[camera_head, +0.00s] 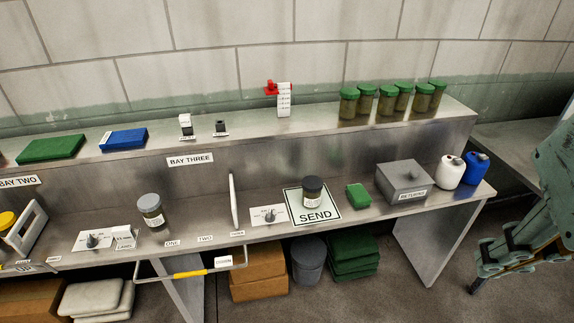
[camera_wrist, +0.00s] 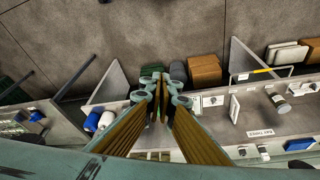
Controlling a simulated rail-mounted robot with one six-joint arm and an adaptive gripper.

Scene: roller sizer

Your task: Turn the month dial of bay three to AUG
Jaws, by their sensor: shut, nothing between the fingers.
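The bay three label (camera_head: 190,160) is on the upright face of the steel bench. Two white plates with dark dials lie on the lower shelf: one dial (camera_head: 92,240) left of the label and one dial (camera_head: 269,214) right of it, beside the SEND plate (camera_head: 315,213). Their lettering is too small to read, so I cannot tell which is the month dial or its setting. The label also shows in the wrist view (camera_wrist: 262,133). My gripper (camera_wrist: 161,84) is shut and empty, apart from both dials; in the head view it hangs at the far right, beyond the bench end.
A dark-lidded jar (camera_head: 312,188) stands on the SEND plate. A grey-lidded jar (camera_head: 151,210), a white upright panel (camera_head: 233,200), a green block (camera_head: 357,196), a grey RETURNS box (camera_head: 402,180) and white and blue jugs (camera_head: 473,168) share the shelf. A yellow-gripped rail (camera_head: 190,274) runs along the front.

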